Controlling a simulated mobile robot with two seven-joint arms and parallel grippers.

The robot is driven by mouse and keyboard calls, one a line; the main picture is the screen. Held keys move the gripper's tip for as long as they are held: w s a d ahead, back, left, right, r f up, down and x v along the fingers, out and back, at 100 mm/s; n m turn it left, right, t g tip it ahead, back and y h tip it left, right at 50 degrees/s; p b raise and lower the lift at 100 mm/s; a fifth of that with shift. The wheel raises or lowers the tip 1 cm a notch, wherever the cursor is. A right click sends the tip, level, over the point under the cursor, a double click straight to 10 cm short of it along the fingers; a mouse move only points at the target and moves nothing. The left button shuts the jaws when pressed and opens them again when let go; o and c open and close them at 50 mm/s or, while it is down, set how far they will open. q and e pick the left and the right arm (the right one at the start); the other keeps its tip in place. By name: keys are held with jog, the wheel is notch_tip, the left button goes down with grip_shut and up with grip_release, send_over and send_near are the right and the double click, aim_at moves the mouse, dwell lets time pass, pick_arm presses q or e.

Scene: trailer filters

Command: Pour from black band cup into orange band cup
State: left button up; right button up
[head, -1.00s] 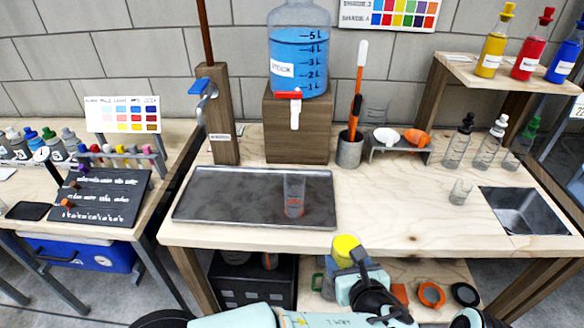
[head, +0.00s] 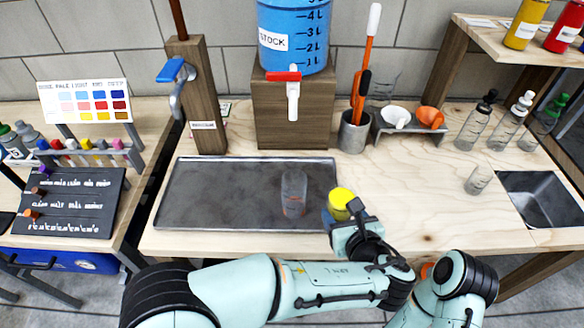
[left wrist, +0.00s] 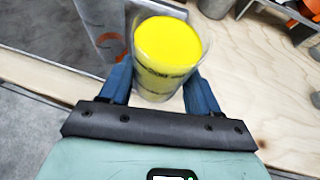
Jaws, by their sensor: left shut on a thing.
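My left gripper (head: 346,220) is shut on a clear cup of yellow liquid (head: 341,198), which it holds beside the right edge of the metal tray. The left wrist view shows the yellow cup (left wrist: 166,55) between the blue fingers, with dark print on its side. I cannot see a black band on it clearly. A clear cup with orange-red near its base (head: 293,196) stands upright on the tray, left of my gripper and apart from it. It shows partly in the left wrist view (left wrist: 112,42). My right gripper is not in view.
The grey tray (head: 215,190) lies on the wooden bench. Behind it stand a blue stock tank (head: 292,40) on a block and a holder with an orange-handled tool (head: 352,132). Bottles and a small clear cup (head: 478,180) are to the right.

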aim_at(331, 204)
pick_arm(q)
jog(key=shift+r, duration=0.1)
dwell(0.3)
jog(key=shift+w+a+r+n+g+h, duration=0.4)
jog(key=shift+a+r+n+g+h, duration=0.2)
jog(key=shift+g+h, duration=0.15)
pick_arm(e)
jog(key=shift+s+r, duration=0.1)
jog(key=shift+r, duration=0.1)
pick_arm(q)
jog(key=shift+a, duration=0.1)
jog(key=shift+w+a+r+n+g+h+p, duration=0.45)
jog(key=shift+a+r+n+g+h+p, duration=0.25)
jog(key=shift+h+p, duration=0.25)
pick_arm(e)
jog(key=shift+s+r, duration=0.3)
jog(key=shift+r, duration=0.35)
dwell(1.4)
